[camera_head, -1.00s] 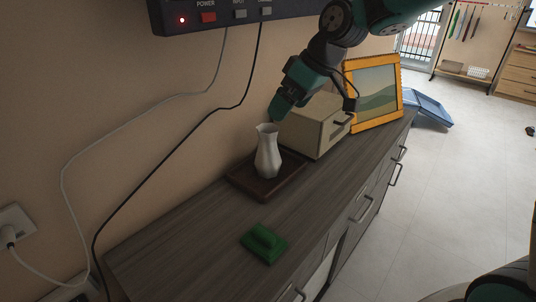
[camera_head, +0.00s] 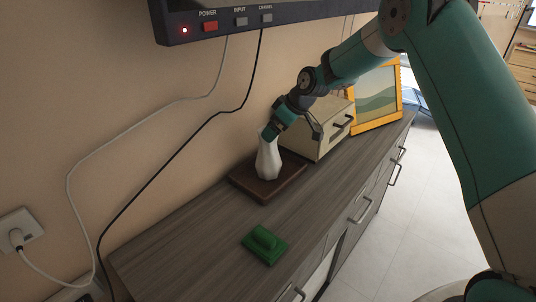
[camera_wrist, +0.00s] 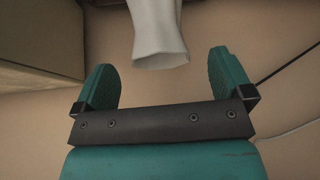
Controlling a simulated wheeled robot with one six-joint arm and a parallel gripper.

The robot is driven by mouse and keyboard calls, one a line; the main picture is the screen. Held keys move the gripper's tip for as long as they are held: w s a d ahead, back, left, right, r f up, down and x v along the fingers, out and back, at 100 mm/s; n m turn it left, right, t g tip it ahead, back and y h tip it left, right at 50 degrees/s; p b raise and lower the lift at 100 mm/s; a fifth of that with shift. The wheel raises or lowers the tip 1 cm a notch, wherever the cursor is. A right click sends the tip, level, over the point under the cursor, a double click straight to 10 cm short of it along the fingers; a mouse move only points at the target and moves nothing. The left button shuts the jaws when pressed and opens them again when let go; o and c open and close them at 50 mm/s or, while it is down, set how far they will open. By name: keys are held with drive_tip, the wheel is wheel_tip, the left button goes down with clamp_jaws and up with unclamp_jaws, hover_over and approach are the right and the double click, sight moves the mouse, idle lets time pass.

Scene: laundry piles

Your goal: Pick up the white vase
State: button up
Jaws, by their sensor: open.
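The white vase (camera_head: 268,160) stands upright on a dark brown wooden tray (camera_head: 244,184) on the sideboard. My gripper (camera_head: 268,134) is at the vase's mouth in the head view and covers part of its top. In the wrist view my gripper (camera_wrist: 168,78) is open, with one teal finger on each side. The vase (camera_wrist: 158,35) shows there between and just beyond the fingertips, its rim towards me. Nothing is held, and I see a gap between each finger and the vase.
A cream box with a dark handle (camera_head: 326,132) stands close behind the vase, and a yellow-framed picture (camera_head: 376,96) is beyond it. A green object (camera_head: 264,244) lies nearer on the sideboard (camera_head: 190,236). A dark panel with buttons (camera_head: 225,20) and cables are on the wall.

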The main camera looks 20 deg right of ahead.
sight(268, 154)
drive_tip(key=p+x, duration=0.2)
drive_tip(key=x, duration=0.3)
drive_tip(key=shift+w+a+f, duration=0.15)
drive_tip(key=shift+w+f, duration=0.1)
drive_tip(key=shift+c, duration=0.2)
drive_tip(key=c, duration=1.4)
